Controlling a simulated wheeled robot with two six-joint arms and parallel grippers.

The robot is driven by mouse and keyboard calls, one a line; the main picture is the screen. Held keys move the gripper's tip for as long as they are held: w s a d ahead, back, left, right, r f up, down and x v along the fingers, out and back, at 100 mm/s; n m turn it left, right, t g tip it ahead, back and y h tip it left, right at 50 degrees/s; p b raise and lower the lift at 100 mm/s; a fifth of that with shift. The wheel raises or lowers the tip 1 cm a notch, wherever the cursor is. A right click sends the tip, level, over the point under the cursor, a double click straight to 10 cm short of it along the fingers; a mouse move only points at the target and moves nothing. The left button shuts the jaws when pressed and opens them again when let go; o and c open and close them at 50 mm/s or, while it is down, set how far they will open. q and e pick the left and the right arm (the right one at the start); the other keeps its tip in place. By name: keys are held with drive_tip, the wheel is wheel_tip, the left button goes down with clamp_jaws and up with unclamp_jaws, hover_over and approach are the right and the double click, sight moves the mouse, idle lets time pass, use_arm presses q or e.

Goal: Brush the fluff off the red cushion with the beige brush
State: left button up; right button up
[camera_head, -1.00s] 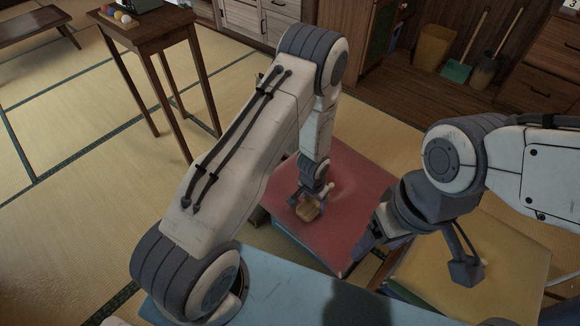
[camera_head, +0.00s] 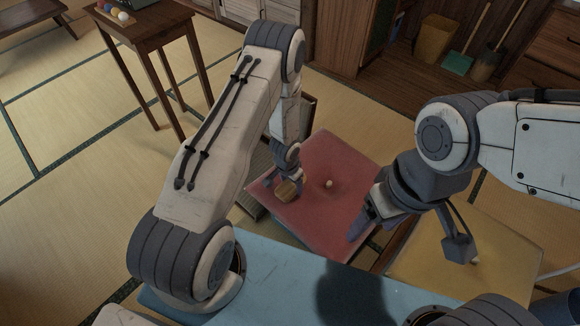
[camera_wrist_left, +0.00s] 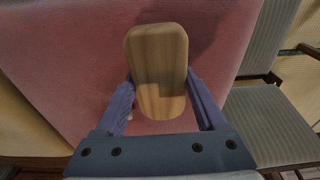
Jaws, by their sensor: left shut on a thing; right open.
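The red cushion (camera_head: 345,205) lies flat in the middle of the head view and fills much of the left wrist view (camera_wrist_left: 60,60). A small pale ball of fluff (camera_head: 329,183) sits on it, right of my left gripper. My left gripper (camera_head: 284,184) is shut on the beige wooden brush (camera_head: 288,192), over the cushion's left part. The brush's smooth back (camera_wrist_left: 157,75) shows between the fingers in the left wrist view; its bristles are hidden. I cannot tell whether it touches the cushion. My right gripper (camera_head: 365,220) is open and empty by the cushion's right edge.
A blue surface (camera_head: 270,265) lies in front, a yellow cushion (camera_head: 500,260) at the right. A grey-padded seat (camera_wrist_left: 265,125) borders the red cushion in the left wrist view. A wooden stand (camera_head: 150,35) with small balls is at back left. Tatami (camera_head: 60,200) is clear at left.

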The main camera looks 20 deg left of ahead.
use_arm(q)
wheel_tip(320, 180, up, 3)
drive_tip(key=shift+f+p, duration=0.1)
drive_tip(key=shift+p, duration=0.75)
wheel_tip(320, 180, up, 5)
drive_tip(key=p, duration=0.5)
drive_tip(key=shift+r, duration=0.2)
